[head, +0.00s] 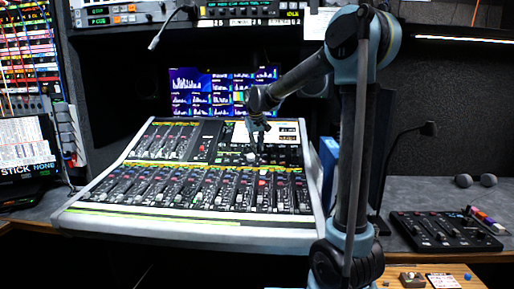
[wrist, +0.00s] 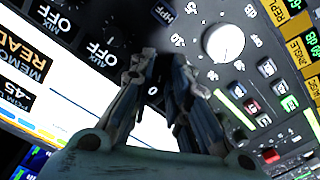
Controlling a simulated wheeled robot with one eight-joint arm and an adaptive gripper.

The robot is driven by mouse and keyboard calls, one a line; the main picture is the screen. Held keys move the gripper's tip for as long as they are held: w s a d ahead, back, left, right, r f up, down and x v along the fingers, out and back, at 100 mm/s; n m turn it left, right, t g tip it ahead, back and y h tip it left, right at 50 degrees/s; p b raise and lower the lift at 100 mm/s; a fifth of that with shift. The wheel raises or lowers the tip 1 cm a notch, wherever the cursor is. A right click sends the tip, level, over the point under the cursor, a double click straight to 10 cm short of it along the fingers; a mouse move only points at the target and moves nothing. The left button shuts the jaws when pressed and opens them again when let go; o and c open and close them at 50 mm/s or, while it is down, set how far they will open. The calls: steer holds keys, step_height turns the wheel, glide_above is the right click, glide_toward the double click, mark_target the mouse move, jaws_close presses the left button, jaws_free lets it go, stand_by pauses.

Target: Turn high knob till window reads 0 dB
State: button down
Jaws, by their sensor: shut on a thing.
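My gripper (wrist: 165,62) is shut at the mixing console's panel, fingertips together on a small dark knob that they mostly hide. I cannot read which knob it is. In the head view my gripper (head: 257,148) reaches down onto the upper right part of the console (head: 190,228). Left of the fingers in the wrist view is a lit screen (wrist: 55,95) with "READ…" and "-45" on dark tiles, seen upside down or tilted. "OFF" labels (wrist: 98,50) stand above it. I cannot make out a window reading for the high knob.
A large white knob (wrist: 223,42) with a printed scale sits right of the fingertips. Small coloured buttons (wrist: 270,90) and yellow-edged labels (wrist: 290,45) lie further right. Rows of faders fill the console's front. A small black controller (head: 440,232) stands on the right desk.

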stand_by(0.4)
steer(key=c, duration=1.5)
jaws_free()
steer(key=shift+c, duration=0.2)
steer(key=shift+r, duration=0.1)
steer(key=v, duration=1.1)
steer(key=shift+s+r, duration=0.2)
steer(key=shift+r, duration=0.15)
